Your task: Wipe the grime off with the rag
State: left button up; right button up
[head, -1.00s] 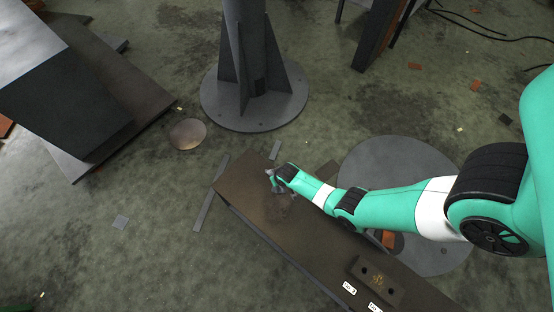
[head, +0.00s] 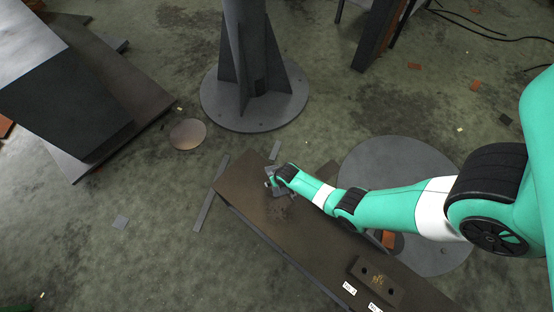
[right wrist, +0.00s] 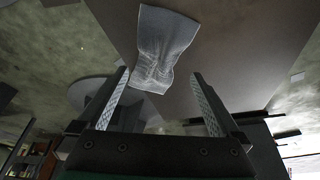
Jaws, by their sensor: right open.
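The rag (right wrist: 164,40) is a pale grey, creased cloth against the brown bench top (right wrist: 225,45) in the right wrist view. My right gripper (right wrist: 160,75) is open, with its fingertips on either side of the rag's gathered near end and gaps to both fingers. In the head view, my right gripper (head: 271,182) is low over the far left end of the bench (head: 240,186). A small grey part of the rag (head: 280,190) shows under it. A dark smudge of grime (head: 280,212) is on the bench beside the rag. My left gripper is out of view.
A block with two holes (head: 376,281) and white labels (head: 349,288) are at the bench's near right end. A round-based grey column (head: 246,60) stands behind. Dark slabs (head: 70,90) lie at left. Loose strips lie on the floor.

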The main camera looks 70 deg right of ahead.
jog(key=shift+f+b, duration=1.2)
jog(key=shift+f, duration=0.05)
jog(key=shift+c, duration=1)
jog(key=shift+r, duration=0.1)
grip_shut()
